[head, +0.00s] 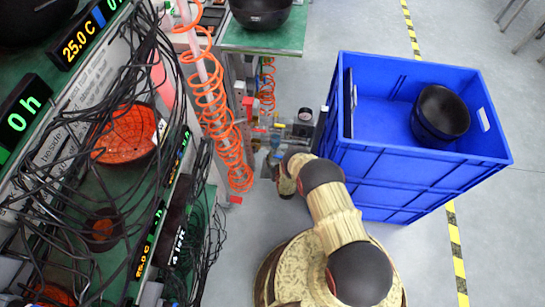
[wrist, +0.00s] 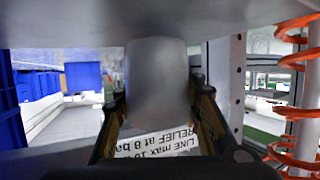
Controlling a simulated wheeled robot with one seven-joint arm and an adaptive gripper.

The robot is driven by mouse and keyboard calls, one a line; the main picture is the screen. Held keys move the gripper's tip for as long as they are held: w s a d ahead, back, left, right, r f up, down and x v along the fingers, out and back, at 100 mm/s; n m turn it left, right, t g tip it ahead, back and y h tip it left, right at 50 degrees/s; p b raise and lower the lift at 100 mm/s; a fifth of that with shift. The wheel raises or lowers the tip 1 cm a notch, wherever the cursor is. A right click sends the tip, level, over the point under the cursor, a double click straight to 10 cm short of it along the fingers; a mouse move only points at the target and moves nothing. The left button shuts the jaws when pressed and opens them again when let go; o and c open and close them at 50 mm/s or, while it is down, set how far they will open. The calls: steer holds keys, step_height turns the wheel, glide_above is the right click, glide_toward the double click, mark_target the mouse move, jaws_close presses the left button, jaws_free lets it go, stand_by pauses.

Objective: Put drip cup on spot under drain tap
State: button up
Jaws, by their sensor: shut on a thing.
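In the wrist view, my gripper (wrist: 160,115) is shut on a pale grey, blurred, cup-like thing, the drip cup (wrist: 157,75), with one dark finger on each side. The cup's top meets the grey surface along the top of the picture; I cannot tell whether they touch. In the head view, my arm reaches to the fittings beside the rack, and its own links hide the gripper and cup. A round gauge (head: 305,115) sits among these fittings. I cannot make out the drain tap or the spot under it.
A blue crate (head: 400,180) with dark bowls (head: 440,113) stands close right of my arm. An orange coiled hose (head: 213,105) hangs to the left, also in the wrist view (wrist: 290,90). The rack (head: 60,110) carries many loose black cables. A sign (wrist: 155,143) shows upside down behind the gripper.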

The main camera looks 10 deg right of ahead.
steer(key=shift+f, duration=0.3)
steer(key=o, duration=1.4)
steer(key=shift+s, duration=0.1)
steer(key=v, duration=1.1)
steer(key=shift+s+r, duration=0.1)
steer(key=shift+s, duration=0.3)
